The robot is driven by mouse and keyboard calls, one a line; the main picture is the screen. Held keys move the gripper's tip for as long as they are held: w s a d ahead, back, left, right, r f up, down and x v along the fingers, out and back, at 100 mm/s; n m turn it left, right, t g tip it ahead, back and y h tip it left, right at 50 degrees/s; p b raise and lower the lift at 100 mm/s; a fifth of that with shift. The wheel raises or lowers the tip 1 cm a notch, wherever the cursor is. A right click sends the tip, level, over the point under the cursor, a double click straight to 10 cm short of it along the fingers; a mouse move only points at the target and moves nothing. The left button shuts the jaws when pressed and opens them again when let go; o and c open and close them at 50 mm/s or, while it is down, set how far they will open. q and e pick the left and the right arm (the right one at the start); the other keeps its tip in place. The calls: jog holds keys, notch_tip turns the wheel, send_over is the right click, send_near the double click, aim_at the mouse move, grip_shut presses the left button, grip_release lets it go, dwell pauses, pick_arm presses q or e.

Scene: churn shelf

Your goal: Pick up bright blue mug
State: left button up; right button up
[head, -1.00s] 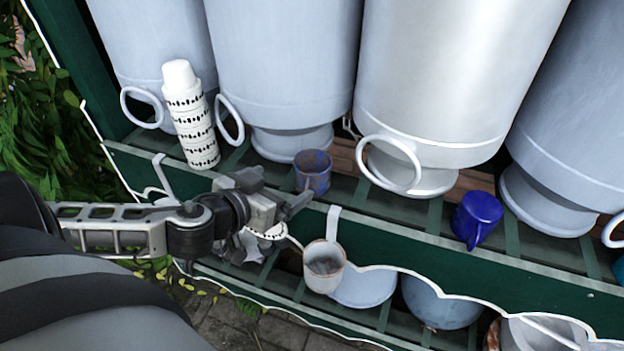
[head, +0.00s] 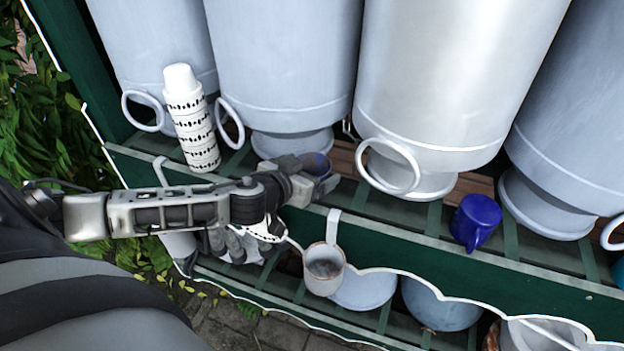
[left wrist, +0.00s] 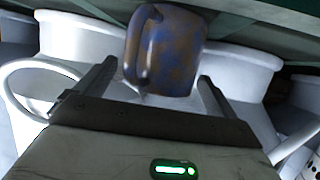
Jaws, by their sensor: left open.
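The bright blue mug (head: 475,222) stands on the upper shelf, right of centre in the head view, with its handle toward the front. A second mug, worn blue with brown patches (head: 318,164), stands further left on the same shelf. My left gripper (head: 310,176) is open at this worn mug and partly hides it. In the left wrist view the worn mug (left wrist: 170,52) appears between and beyond the open fingers (left wrist: 155,83), its handle on the left. I cannot tell whether the fingers touch it. The bright blue mug is well to the right of my gripper. My right gripper is not in view.
Large pale churns (head: 440,80) stand behind the mugs, their ring handles (head: 388,166) jutting forward. The shelf around the bright blue mug has some room.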

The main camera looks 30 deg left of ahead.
pick_arm(q)
jog(key=shift+w+f, duration=0.25)
jog(key=shift+w, duration=0.25)
jog(key=c, duration=1.2)
jog(key=shift+o, duration=0.2)
jog(key=shift+r, duration=0.1)
